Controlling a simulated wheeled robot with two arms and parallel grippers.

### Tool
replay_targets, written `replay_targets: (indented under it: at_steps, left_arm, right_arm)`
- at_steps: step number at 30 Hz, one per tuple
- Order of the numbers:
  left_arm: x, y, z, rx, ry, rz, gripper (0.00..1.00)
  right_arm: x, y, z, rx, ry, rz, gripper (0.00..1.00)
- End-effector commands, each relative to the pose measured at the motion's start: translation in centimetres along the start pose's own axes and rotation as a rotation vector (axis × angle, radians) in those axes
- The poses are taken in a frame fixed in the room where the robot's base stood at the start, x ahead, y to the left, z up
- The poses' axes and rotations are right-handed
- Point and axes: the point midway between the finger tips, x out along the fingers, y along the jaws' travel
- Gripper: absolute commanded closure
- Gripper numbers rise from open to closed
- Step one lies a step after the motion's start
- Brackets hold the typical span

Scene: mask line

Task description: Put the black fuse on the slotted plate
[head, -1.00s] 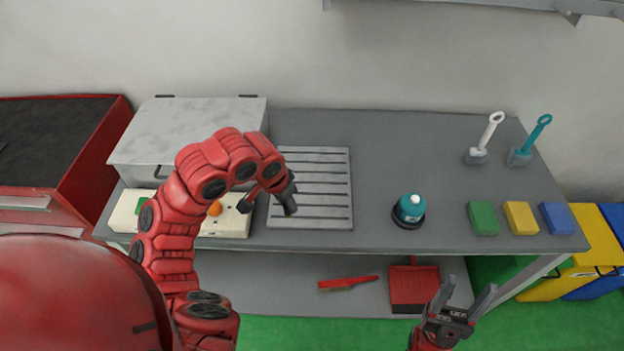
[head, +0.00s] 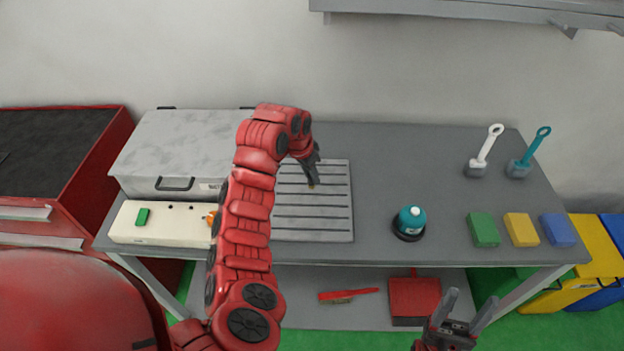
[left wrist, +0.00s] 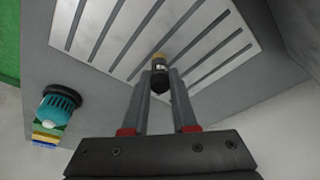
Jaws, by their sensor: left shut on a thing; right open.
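The slotted plate (head: 312,228) is a grey plate with dark parallel slots, lying on the bench left of the middle. My left gripper (head: 314,179) is over the far part of the plate. In the left wrist view its two fingers (left wrist: 160,88) are shut on the black fuse (left wrist: 160,78), a small dark cylinder with a brass-coloured end pointing at the plate. Whether that end touches the plate I cannot tell. In the head view only a small brass spot of the fuse (head: 311,187) shows. My right gripper (head: 462,310) is open and empty, in front of the bench.
A cream panel (head: 170,232) with a green switch (head: 142,216) and an orange knob is left of the plate, before a grey lidded box (head: 185,150). A teal-topped device (head: 410,222) stands to the right, then green, yellow and blue blocks (head: 521,229) and two scoops.

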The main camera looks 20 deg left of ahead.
Motion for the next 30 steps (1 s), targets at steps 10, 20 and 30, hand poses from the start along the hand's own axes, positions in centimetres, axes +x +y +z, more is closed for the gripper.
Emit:
replay_targets:
  at_steps: [10, 20, 30]
  left_arm:
    - [2.1, 0.0, 0.2, 0.002, -0.010, 0.003, 1.00]
    - [3.8, -0.1, 0.6, 0.002, -0.005, 0.000, 1.00]
    - [4.1, -0.1, 0.7, 0.001, -0.006, 0.000, 0.44]
  right_arm:
    - [2.1, 0.1, -0.4, 0.000, 0.000, 0.000, 0.40]
    - [2.3, 0.1, -0.4, 0.000, 0.000, 0.000, 0.40]
    - [2.1, 0.1, -0.3, 0.000, 0.000, 0.000, 0.40]
